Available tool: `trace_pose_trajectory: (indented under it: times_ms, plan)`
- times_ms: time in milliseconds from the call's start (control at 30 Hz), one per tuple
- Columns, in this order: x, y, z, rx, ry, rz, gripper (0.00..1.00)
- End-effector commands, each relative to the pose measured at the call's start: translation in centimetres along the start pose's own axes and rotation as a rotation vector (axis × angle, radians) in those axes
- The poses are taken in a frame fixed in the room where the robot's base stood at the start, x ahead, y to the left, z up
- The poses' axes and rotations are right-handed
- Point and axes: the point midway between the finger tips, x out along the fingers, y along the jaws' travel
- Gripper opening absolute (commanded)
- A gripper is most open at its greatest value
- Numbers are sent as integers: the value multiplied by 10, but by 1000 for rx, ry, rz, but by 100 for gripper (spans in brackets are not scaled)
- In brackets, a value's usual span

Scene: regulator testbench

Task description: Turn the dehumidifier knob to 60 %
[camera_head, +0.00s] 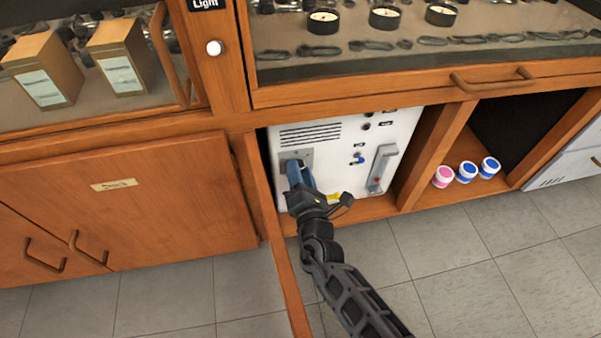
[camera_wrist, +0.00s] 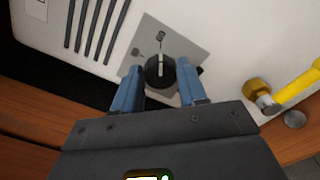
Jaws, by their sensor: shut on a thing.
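The dehumidifier (camera_head: 337,132) is a white panel-fronted unit inside the open lower cabinet. Its knob (camera_wrist: 160,70) is round and black with a pale pointer line, set on a grey metal plate (camera_wrist: 187,45) in the wrist view. My gripper (camera_wrist: 160,88) has its blue fingers on either side of the knob, shut on it. In the head view my gripper (camera_head: 294,172) reaches the grey plate at the unit's left side, and its fingers hide the knob there. Scale marks around the knob are too small to read.
An open cabinet door (camera_head: 272,225) stands close at the left of my arm. A yellow pipe with a brass fitting (camera_wrist: 257,91) lies right of the fingers. A grey handle (camera_head: 382,168) is on the unit's right side. Three small jars (camera_head: 466,171) stand in the compartment beyond.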

Motion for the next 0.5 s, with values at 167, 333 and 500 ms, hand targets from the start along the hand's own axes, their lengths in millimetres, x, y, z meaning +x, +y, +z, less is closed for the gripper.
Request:
trace_pose_trajectory:
  times_ms: [167, 333, 500]
  plan:
    - [0, -1, 0, 9, 0, -2, 11]
    - [0, -1, 0, 10, 0, -2, 11]
    - [0, -1, 0, 9, 0, -2, 50]
